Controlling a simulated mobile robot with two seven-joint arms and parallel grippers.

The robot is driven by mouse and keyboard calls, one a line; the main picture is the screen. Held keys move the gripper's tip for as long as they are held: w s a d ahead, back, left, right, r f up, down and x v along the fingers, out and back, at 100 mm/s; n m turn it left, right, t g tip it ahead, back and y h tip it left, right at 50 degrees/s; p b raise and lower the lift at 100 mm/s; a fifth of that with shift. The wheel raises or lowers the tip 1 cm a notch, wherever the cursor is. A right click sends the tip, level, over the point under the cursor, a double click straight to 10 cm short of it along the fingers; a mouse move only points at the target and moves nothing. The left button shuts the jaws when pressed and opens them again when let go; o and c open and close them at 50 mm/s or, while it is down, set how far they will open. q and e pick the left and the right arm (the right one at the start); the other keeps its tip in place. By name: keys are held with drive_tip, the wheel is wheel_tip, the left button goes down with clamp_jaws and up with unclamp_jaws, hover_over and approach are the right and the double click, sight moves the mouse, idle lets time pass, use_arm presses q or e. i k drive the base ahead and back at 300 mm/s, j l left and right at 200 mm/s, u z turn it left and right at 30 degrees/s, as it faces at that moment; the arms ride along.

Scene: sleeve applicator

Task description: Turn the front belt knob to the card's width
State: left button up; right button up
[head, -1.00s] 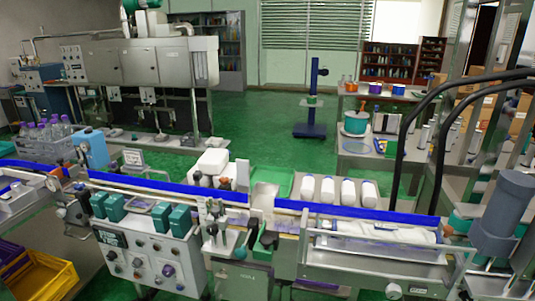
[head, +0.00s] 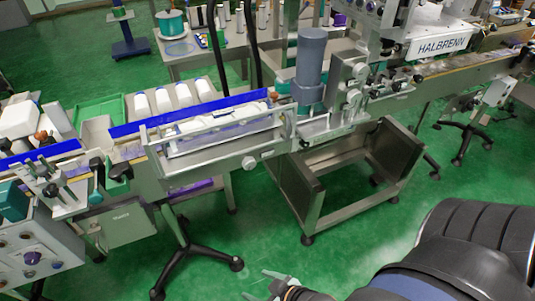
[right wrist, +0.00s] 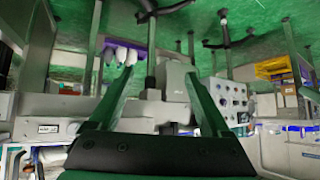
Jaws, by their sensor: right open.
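The conveyor line (head: 190,180) runs across the head view. A round metal knob (head: 248,162) sits on its front face, and another (head: 305,142) is to the right, near the grey cylinder. I cannot tell which knob is the front belt knob. No width card can be made out. My right gripper (head: 266,286) is at the bottom edge of the head view, low and well in front of the line, touching nothing there. In the right wrist view its green fingers (right wrist: 163,72) are apart and empty, with machinery beyond. My left gripper is not in view.
A grey cylinder (head: 311,62) and a labelled machine head (head: 438,42) stand at the right. A control panel (head: 35,250) is at lower left. Black stand legs (head: 190,262) spread over the green floor, which is otherwise open.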

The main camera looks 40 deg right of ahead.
sight(353, 97)
drive_tip(key=z, duration=1.75)
